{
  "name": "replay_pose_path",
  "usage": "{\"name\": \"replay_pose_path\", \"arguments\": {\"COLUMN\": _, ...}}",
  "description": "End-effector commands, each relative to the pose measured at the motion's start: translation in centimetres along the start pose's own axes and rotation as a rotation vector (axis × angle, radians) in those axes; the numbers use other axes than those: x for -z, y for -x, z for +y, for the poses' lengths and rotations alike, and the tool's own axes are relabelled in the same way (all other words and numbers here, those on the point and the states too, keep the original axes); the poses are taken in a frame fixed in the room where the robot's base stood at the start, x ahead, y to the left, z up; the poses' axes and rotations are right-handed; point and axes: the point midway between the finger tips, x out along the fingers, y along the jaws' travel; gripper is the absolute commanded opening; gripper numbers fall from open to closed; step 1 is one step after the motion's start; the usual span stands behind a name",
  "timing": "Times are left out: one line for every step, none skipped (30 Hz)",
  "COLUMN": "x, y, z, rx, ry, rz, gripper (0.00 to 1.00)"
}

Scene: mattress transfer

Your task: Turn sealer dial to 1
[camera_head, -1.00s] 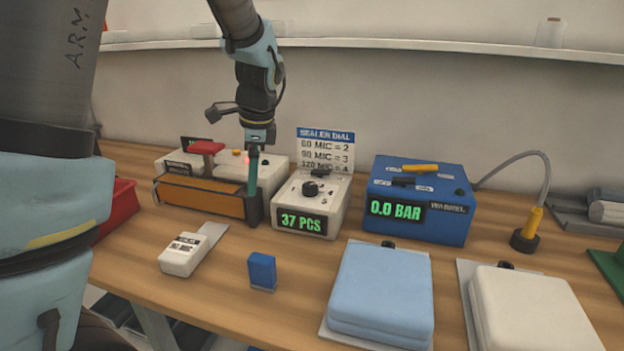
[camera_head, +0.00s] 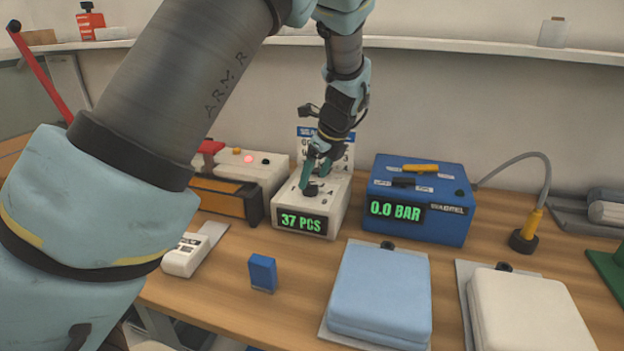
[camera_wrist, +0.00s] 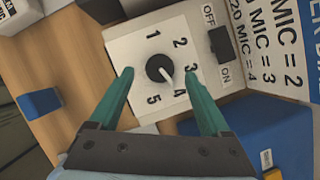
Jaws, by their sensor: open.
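The sealer dial is a black round knob (camera_wrist: 160,68) with a white pointer, on a white plate marked 1 to 5 (camera_wrist: 140,52). In the wrist view the pointer is toward the 4. The dial is on top of the white box (camera_head: 338,212) whose display reads 37 PCS; in the head view the knob (camera_head: 310,190) is partly covered. My gripper (camera_head: 315,178) is above it, open, its green fingers pointing down. In the wrist view my gripper (camera_wrist: 158,71) has one finger on each side of the knob, with gaps; the height above the plate is unclear.
A black OFF/ON switch (camera_wrist: 222,43) is beside the dial plate. A card (camera_head: 340,150) of dial settings stands behind, partly hidden by my arm. A blue box (camera_head: 425,225) reading 0.0 BAR is close on the right. A blue block (camera_head: 262,272) stands in front.

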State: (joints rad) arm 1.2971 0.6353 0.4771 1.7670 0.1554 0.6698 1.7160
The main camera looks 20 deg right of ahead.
Motion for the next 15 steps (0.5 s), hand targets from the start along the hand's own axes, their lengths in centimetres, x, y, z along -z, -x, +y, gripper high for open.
{"name": "replay_pose_path", "arguments": {"x": -0.1, "y": -0.7, "z": 0.1, "rx": -0.003, "ry": 0.000, "rz": -0.001, "gripper": 0.81}}
{"name": "replay_pose_path", "arguments": {"x": -0.1, "y": -1.1, "z": 0.1, "rx": -0.003, "ry": -0.001, "rz": -0.001, "gripper": 0.81}}
{"name": "replay_pose_path", "arguments": {"x": 0.0, "y": -1.6, "z": 0.1, "rx": -0.004, "ry": -0.001, "rz": 0.000, "gripper": 0.81}}
{"name": "replay_pose_path", "arguments": {"x": -0.1, "y": -1.9, "z": 0.1, "rx": -0.002, "ry": 0.000, "rz": 0.000, "gripper": 0.81}}
{"name": "replay_pose_path", "arguments": {"x": -0.1, "y": -2.1, "z": 0.1, "rx": -0.002, "ry": 0.000, "rz": 0.000, "gripper": 0.81}}
{"name": "replay_pose_path", "arguments": {"x": -0.1, "y": -2.4, "z": 0.1, "rx": -0.002, "ry": 0.000, "rz": 0.000, "gripper": 0.81}}
{"name": "replay_pose_path", "arguments": {"x": -0.1, "y": -2.6, "z": 0.1, "rx": -0.002, "ry": 0.001, "rz": 0.000, "gripper": 0.81}}
{"name": "replay_pose_path", "arguments": {"x": -0.1, "y": -2.7, "z": 0.1, "rx": -0.002, "ry": 0.001, "rz": 0.000, "gripper": 0.81}}
{"name": "replay_pose_path", "arguments": {"x": -0.1, "y": -2.9, "z": 0.1, "rx": -0.001, "ry": 0.001, "rz": 0.000, "gripper": 0.81}}
{"name": "replay_pose_path", "arguments": {"x": -0.1, "y": -2.9, "z": 0.1, "rx": -0.001, "ry": 0.001, "rz": 0.000, "gripper": 0.81}}
{"name": "replay_pose_path", "arguments": {"x": -0.1, "y": -3.0, "z": 0.1, "rx": 0.000, "ry": 0.001, "rz": 0.000, "gripper": 0.81}}
{"name": "replay_pose_path", "arguments": {"x": -0.1, "y": -3.0, "z": 0.0, "rx": 0.000, "ry": 0.001, "rz": 0.000, "gripper": 0.81}}
{"name": "replay_pose_path", "arguments": {"x": -0.1, "y": -3.0, "z": 0.0, "rx": 0.000, "ry": 0.001, "rz": 0.000, "gripper": 0.81}}
{"name": "replay_pose_path", "arguments": {"x": -0.1, "y": -3.0, "z": 0.0, "rx": 0.000, "ry": 0.001, "rz": 0.000, "gripper": 0.81}}
{"name": "replay_pose_path", "arguments": {"x": 0.0, "y": -3.0, "z": 0.0, "rx": 0.000, "ry": 0.001, "rz": 0.000, "gripper": 0.81}}
